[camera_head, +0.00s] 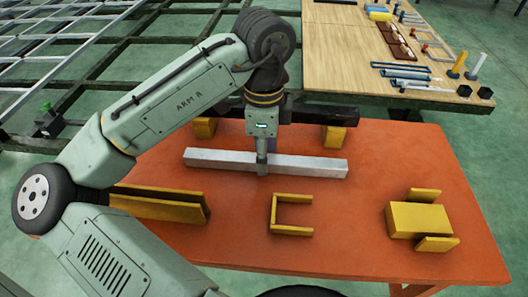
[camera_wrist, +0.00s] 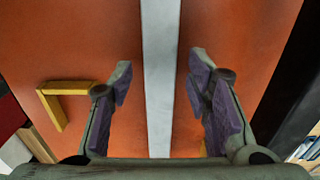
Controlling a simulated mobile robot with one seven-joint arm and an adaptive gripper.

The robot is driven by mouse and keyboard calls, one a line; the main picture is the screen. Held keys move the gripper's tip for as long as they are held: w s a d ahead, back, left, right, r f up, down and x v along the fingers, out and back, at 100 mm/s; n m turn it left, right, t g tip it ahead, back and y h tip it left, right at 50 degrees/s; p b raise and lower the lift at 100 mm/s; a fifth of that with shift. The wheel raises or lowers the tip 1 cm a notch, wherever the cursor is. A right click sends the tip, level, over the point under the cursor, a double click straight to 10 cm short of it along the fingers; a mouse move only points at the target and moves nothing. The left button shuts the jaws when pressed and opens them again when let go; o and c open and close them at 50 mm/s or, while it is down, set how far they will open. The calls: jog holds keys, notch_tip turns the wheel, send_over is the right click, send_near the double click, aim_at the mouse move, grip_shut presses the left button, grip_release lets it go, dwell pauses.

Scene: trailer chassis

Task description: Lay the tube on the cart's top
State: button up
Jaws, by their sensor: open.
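The tube (camera_head: 310,165) is a long, silver-grey square bar. It appears to lie flat across the middle of the cart's orange top (camera_head: 350,215), left to right in the head view. My gripper (camera_head: 262,168) points down at the tube's middle. In the wrist view the tube (camera_wrist: 160,120) runs between the two purple-padded fingers of my gripper (camera_wrist: 160,78). The fingers are spread, with a gap to the tube on both sides. Whether the tube's underside fully touches the orange top is hard to tell.
Yellow fixtures stand on the cart: a long angle (camera_head: 165,204) at left, a U-shaped bracket (camera_head: 290,230) at front, and a block (camera_head: 418,220) at right. A dark beam (camera_head: 325,113) lies behind. A wooden table (camera_head: 340,60) with tools and a dark frame (camera_head: 100,60) are beyond.

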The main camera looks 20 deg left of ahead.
notch_tip(320, 180, up, 12)
jog(key=shift+f, duration=0.15)
dwell(0.6)
